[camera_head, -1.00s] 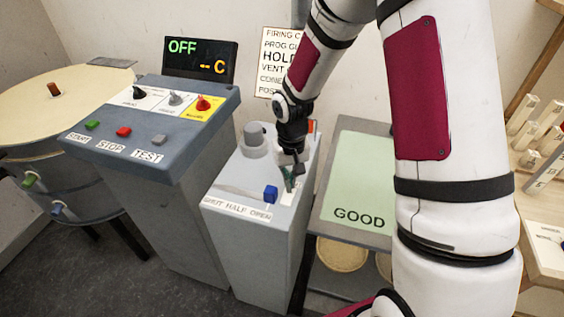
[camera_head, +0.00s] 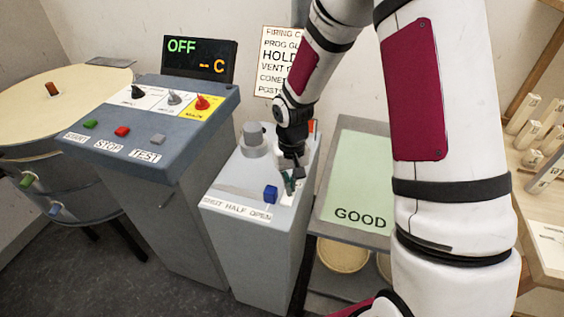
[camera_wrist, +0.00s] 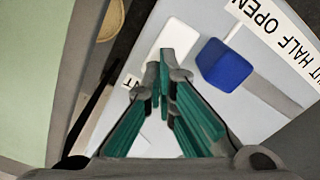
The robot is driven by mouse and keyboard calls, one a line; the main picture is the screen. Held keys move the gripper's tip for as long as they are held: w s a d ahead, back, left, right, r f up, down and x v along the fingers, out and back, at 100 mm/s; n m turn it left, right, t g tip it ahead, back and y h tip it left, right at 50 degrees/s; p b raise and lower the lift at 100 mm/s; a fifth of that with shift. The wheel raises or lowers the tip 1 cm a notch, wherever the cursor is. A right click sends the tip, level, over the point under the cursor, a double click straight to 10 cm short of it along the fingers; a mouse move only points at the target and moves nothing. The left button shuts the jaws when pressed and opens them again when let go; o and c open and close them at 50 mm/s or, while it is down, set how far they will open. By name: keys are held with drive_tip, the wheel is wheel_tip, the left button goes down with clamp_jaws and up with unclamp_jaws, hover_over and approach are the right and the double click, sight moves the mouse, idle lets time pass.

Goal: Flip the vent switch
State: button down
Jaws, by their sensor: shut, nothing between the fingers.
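A grey pedestal (camera_head: 222,185) carries a blue knob (camera_head: 270,194) in a slot, beside a strip reading SHUT HALF OPEN (camera_head: 237,209). The blue knob also shows in the wrist view (camera_wrist: 224,64), near the OPEN end of the strip. A white block (camera_wrist: 180,36), perhaps a switch, stands on the same top beside the knob. My gripper (camera_head: 289,186) is low over this top, right of the knob in the head view. Its green fingertips (camera_wrist: 168,58) are shut and empty, and overlap the white block in the wrist view. I cannot tell whether they touch it.
A console (camera_head: 185,134) with dials, buttons and an OFF display (camera_head: 200,59) stands left. A round kiln-like drum (camera_head: 30,110) is farther left. A grey cylinder (camera_head: 254,136) rises from the pedestal's rear. A green GOOD surface (camera_head: 355,175) lies right.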

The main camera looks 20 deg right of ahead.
drive_tip(key=shift+f, duration=0.2)
drive_tip(key=shift+r+p, duration=2.05)
drive_tip(key=shift+r, duration=1.5)
drive_tip(key=shift+r, duration=0.15)
drive_tip(key=s+d+r+t+h, duration=0.1)
drive_tip(key=s+r, duration=0.3)
drive_tip(key=r, duration=0.5)
drive_tip(key=s+r+t, duration=0.1)
drive_tip(key=s+r, duration=0.3)
drive_tip(key=r, duration=0.4)
drive_tip(key=s+r+t, duration=0.1)
drive_tip(key=s+r, duration=0.3)
drive_tip(key=s, duration=0.4)
drive_tip(key=s+r+n+t, duration=0.1)
drive_tip(key=s+r, duration=0.3)
drive_tip(key=s, duration=0.5)
drive_tip(key=shift+s+a+r+t+y, duration=0.15)
drive_tip(key=shift+a+r+t+y, duration=0.15)
drive_tip(key=shift+a+r+y, duration=0.1)
